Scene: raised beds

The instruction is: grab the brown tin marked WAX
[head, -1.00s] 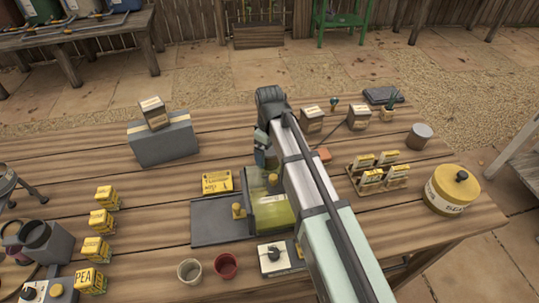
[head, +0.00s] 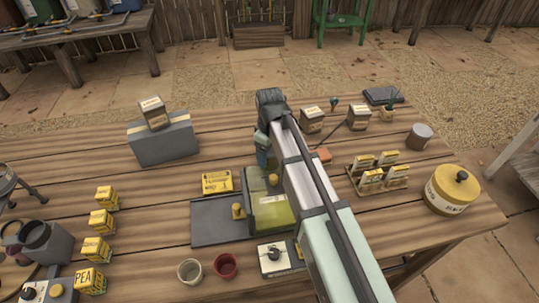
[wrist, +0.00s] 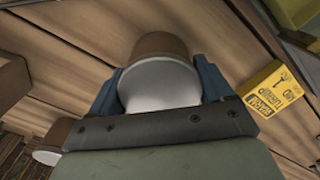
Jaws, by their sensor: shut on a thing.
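My gripper (wrist: 160,82) is shut on a round brown tin (wrist: 160,43) with a pale, smooth end facing the camera. Its two blue fingers press on opposite sides of the tin in the wrist view. No WAX lettering shows on the visible part of it. In the head view my gripper (head: 262,150) is partly hidden behind my arm, and the held tin cannot be made out there. I cannot tell whether the tin touches the table.
A yellow packet (wrist: 265,88) lies right of my gripper in the wrist view, and a brown and white round thing (wrist: 47,143) is at left. A grey block with a brown box (head: 153,112) on top stands at back left. A large yellow-lidded pot (head: 451,192) stands at right.

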